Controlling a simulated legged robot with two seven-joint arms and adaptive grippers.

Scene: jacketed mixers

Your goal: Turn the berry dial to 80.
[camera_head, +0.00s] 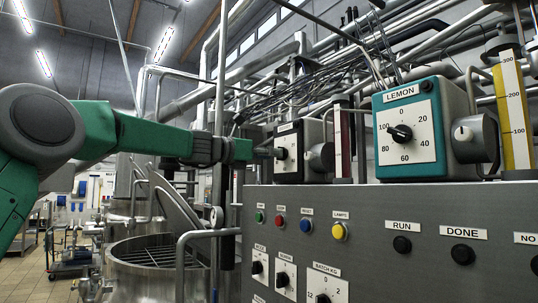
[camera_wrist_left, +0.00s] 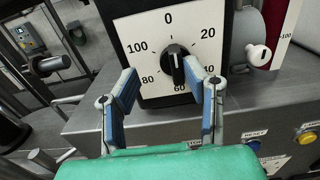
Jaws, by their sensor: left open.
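A black-cased dial box (camera_head: 289,146) stands on the grey console behind my left gripper; its name label is too small to read. In the left wrist view its white dial face (camera_wrist_left: 125,24) carries marks from 0 to 100. Its black knob (camera_wrist_left: 176,62) stands nearly upright, with its lower end by the 60. My left gripper (camera_wrist_left: 166,84) is open, its blue-padded fingers on either side of the lower dial face, apart from the knob. It also shows in the head view (camera_head: 262,151), edge-on by the box. My right gripper is out of view.
A teal LEMON dial box (camera_head: 423,128) stands to the right. The grey console (camera_head: 370,205) carries coloured buttons, switches and RUN and DONE lamps. A red gauge (camera_head: 342,140) and a grey cylinder with a white knob (camera_wrist_left: 258,54) flank the black box. A steel vessel (camera_head: 150,270) stands left.

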